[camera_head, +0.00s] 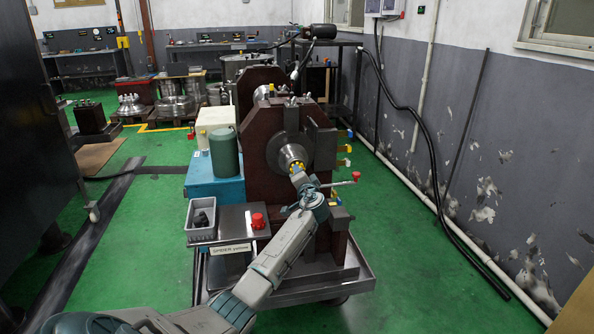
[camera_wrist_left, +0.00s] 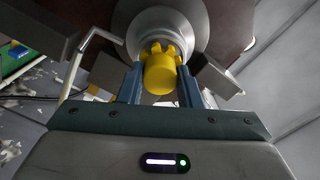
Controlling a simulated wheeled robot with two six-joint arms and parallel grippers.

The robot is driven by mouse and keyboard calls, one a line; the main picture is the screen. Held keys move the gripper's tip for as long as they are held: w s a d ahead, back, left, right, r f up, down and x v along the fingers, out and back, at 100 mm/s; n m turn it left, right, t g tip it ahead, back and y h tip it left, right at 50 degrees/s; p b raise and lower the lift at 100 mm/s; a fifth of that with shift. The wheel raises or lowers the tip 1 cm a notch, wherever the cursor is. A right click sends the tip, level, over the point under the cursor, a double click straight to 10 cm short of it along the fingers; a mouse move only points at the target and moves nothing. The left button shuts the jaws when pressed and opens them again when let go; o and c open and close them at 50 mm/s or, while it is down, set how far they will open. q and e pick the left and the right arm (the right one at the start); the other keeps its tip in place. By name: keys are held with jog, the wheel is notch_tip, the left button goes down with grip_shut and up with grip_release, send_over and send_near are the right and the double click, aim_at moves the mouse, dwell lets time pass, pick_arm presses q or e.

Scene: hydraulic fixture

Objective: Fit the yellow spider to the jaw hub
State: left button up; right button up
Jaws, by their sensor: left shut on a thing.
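The yellow spider (camera_wrist_left: 161,75) is between the two fingers of my left gripper (camera_wrist_left: 160,88) in the left wrist view, and the gripper is shut on it. Its toothed end faces the round metal jaw hub (camera_wrist_left: 165,22) and overlaps its lower face. I cannot tell whether the teeth sit in the hub or just in front of it. In the head view the spider (camera_head: 297,168) is a small yellow patch at the hub (camera_head: 291,154), with my left gripper (camera_head: 300,178) just below it. My right gripper is not in view.
A grey bin (camera_head: 191,232) with dark parts and a red part (camera_head: 257,221) stand on the cart's front plate. A green cylinder (camera_head: 225,152) stands on the blue box (camera_head: 205,186) at left. A red-knobbed bar (camera_head: 345,182) sticks out right of the gripper.

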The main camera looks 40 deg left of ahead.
pick_arm(q)
jog(key=shift+b+x, duration=0.65)
jog(key=shift+x, duration=0.25)
dwell(0.4)
jog(key=o, duration=1)
jog(key=shift+o, duration=0.2)
